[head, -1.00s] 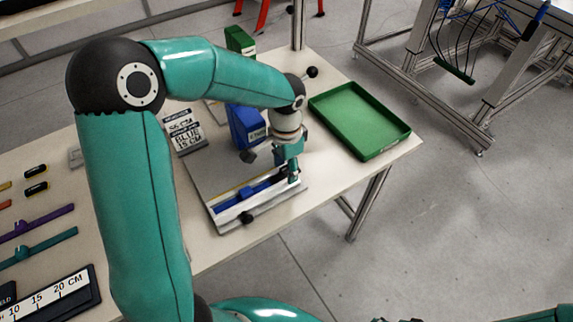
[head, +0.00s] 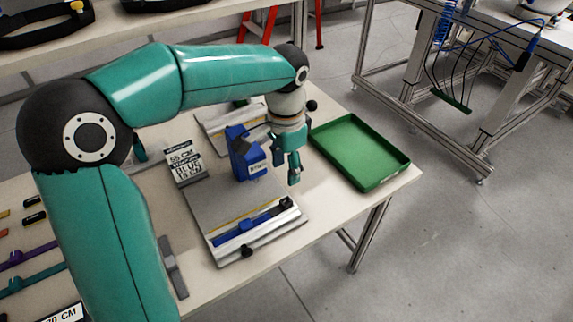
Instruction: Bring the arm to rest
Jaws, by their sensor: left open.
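My left arm comes in from the left, bends at a dark elbow joint and reaches across the table (head: 325,218). My left gripper (head: 293,172) points down with its fingers apart and nothing between them. It hangs above the table, between the grey fixture plate (head: 215,203) and the green tray (head: 350,160). A blue strip (head: 240,232) lies in the fixture along the plate's front edge, apart from the gripper. My right gripper is out of view.
A blue block-shaped device (head: 247,160) stands on the plate, close to the left of the gripper. A printed sign (head: 184,165) stands beside it. The green tray is empty. Coloured straps (head: 35,278) lie at the left. The floor to the right is clear.

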